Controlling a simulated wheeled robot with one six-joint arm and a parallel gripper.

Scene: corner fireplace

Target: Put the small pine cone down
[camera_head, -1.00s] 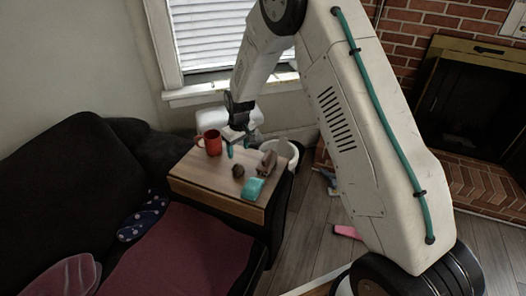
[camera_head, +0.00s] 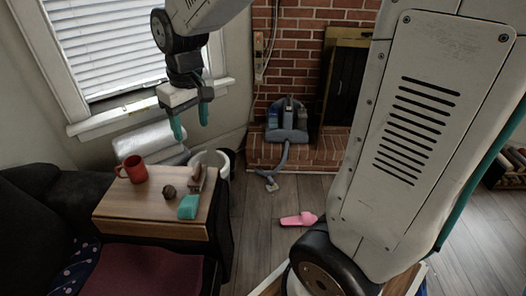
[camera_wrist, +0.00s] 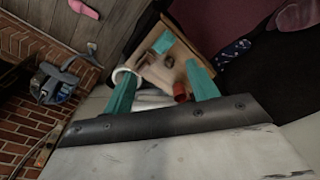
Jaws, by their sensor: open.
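The small pine cone (camera_head: 169,191) is a dark brown, round lump resting on the wooden tray table (camera_head: 125,207) beside the sofa. It sits between a red mug (camera_head: 134,169) and a teal block-like item (camera_head: 188,207), with a brown item (camera_head: 197,179) just to its right. My gripper (camera_head: 190,128) is open and empty, well above the table. Its two teal fingers point down and are spread apart. In the wrist view the open fingers (camera_wrist: 161,88) frame the table (camera_wrist: 150,75), with nothing between them.
A white bin (camera_head: 224,160) stands behind the table's right side. A dark sofa (camera_head: 40,185) is at the left. A vacuum cleaner (camera_head: 287,120) stands at the brick hearth. A pink item (camera_head: 299,219) lies on the wood floor, which is otherwise mostly clear there.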

